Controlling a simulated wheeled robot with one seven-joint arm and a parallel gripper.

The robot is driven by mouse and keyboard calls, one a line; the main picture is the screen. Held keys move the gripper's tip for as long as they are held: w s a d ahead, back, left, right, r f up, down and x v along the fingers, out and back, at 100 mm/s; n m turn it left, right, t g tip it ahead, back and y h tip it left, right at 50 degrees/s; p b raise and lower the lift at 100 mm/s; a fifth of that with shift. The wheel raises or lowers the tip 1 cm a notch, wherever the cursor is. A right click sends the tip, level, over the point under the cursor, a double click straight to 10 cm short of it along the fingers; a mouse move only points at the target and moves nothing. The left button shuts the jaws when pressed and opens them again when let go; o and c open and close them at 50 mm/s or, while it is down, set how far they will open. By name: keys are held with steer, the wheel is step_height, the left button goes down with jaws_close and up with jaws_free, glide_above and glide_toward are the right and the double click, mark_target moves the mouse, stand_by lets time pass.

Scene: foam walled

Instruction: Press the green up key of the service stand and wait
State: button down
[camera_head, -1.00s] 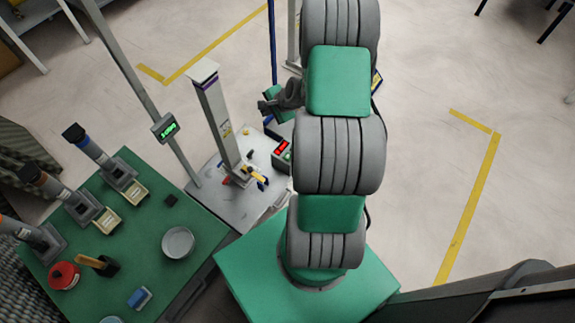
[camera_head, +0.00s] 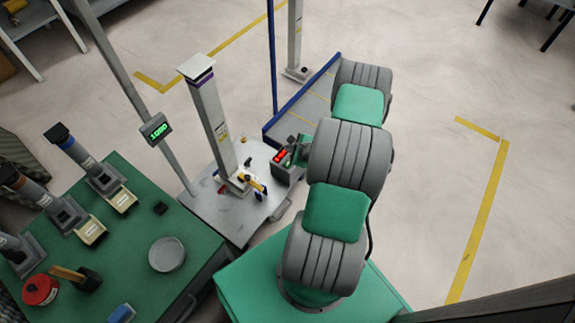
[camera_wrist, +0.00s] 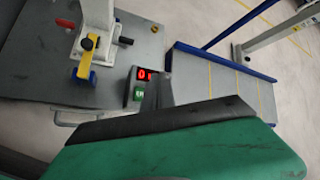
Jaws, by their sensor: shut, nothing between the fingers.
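The service stand (camera_head: 240,205) is a grey plate with an upright column (camera_head: 215,120). A small dark key box (camera_head: 287,165) sits at its right edge. My gripper (camera_wrist: 158,90) is shut and empty, just right of the green key in the wrist view. I cannot tell whether it touches the box. In the head view my arm hides most of the gripper, and the box's right side is close against it.
A grey platform with blue edges (camera_head: 305,100) lies beyond the box. A display on a post (camera_head: 155,129) reads green digits, apparently 1000. The green table (camera_head: 190,225) at left holds several tools and a round dish (camera_head: 167,254). Open floor lies to the right.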

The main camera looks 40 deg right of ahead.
mark_target(289, 166)
step_height(289, 166, down, 8)
steer(key=b, duration=0.5)
steer(key=shift+r+b, duration=0.1)
steer(key=shift+b, duration=0.25)
stand_by(1.4)
steer(key=shift+f+b, duration=0.4)
